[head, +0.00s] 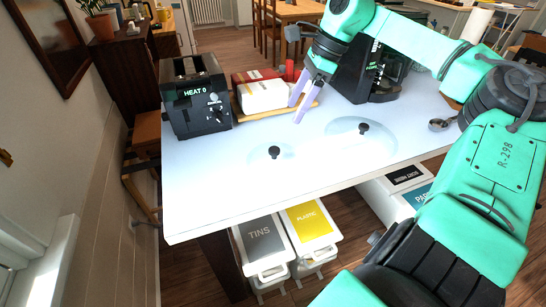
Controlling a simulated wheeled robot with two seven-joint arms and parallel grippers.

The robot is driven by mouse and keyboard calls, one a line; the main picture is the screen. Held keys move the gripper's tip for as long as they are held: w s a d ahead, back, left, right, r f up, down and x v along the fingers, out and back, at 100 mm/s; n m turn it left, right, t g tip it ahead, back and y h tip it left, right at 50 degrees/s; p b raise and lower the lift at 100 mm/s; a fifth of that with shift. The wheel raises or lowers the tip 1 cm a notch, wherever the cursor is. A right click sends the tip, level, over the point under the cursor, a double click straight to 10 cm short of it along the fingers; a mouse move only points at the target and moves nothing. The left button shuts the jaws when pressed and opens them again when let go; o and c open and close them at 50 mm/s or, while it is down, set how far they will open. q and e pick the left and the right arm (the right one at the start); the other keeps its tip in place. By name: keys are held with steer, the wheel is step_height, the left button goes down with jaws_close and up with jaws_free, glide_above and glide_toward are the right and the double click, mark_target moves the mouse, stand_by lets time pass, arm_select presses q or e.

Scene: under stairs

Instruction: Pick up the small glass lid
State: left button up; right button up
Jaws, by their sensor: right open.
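The small glass lid (274,153) is the left one, nearer the front edge. The larger glass lid (363,129) lies to its right and a little farther back. My right gripper (296,112) reaches in from the right, with its pale lilac fingers apart and nothing between them. It is above the counter, behind the small lid in the picture and not touching it. My left gripper is out of view.
A black toaster (196,103) stands at the back left. A wooden board with a white package (263,95) is beside it, behind my right fingers. A black coffee machine (376,75) stands at the back. The counter's front left is clear.

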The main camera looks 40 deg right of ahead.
mark_target(274, 149)
steer(key=p+x, duration=0.1)
steer(key=x, duration=0.5)
steer(key=p+x, duration=0.1)
steer(key=x, duration=0.5)
steer(key=shift+s+a+f, duration=0.1)
steer(key=shift+a+f, duration=0.15)
steer(key=shift+a, duration=0.05)
jaws_close()
stand_by(0.7)
